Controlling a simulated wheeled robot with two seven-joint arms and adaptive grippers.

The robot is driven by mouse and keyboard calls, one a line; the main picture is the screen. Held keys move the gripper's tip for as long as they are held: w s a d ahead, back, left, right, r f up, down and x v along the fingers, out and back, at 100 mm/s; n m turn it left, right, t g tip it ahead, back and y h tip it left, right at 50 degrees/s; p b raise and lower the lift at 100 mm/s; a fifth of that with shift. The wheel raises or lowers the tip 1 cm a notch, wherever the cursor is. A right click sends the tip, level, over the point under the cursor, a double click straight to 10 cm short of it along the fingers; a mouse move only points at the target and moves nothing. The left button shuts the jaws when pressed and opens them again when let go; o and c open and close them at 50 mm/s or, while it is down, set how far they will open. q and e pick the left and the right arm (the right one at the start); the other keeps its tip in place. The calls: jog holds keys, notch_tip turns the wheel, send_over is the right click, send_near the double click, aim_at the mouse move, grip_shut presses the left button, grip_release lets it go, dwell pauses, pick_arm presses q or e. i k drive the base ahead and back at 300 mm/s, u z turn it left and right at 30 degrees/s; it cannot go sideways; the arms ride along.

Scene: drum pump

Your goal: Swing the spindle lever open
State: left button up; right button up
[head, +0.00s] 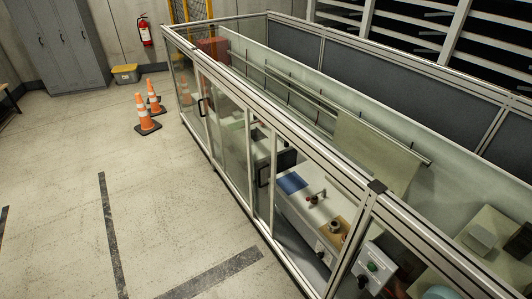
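I cannot make out the spindle lever for sure. A small grey fitting with a short arm (317,197) stands on a white bench (297,207) inside the glazed enclosure (230,140). It is too small to tell whether this is the lever. Brown round parts (335,227) stand on a tan board to its right, and a blue mat (291,182) lies to its left. Glass and frame bars partly cover these things. Neither of my grippers shows in the head view.
The enclosure's aluminium frame and glass panels, with black handles (262,175), stand between the open floor and the bench. A grey control box (374,266) is near the lower right. Two orange cones (145,115) stand at the back left. The floor at left is clear.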

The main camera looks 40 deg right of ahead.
aim_at(308, 198)
jog(key=z, duration=0.8)
jog(key=i, duration=1.4)
jog(key=z, duration=1)
jog(key=i, duration=0.35)
jog(key=u, duration=0.3)
jog(key=k, duration=0.95)
jog(key=z, duration=0.05)
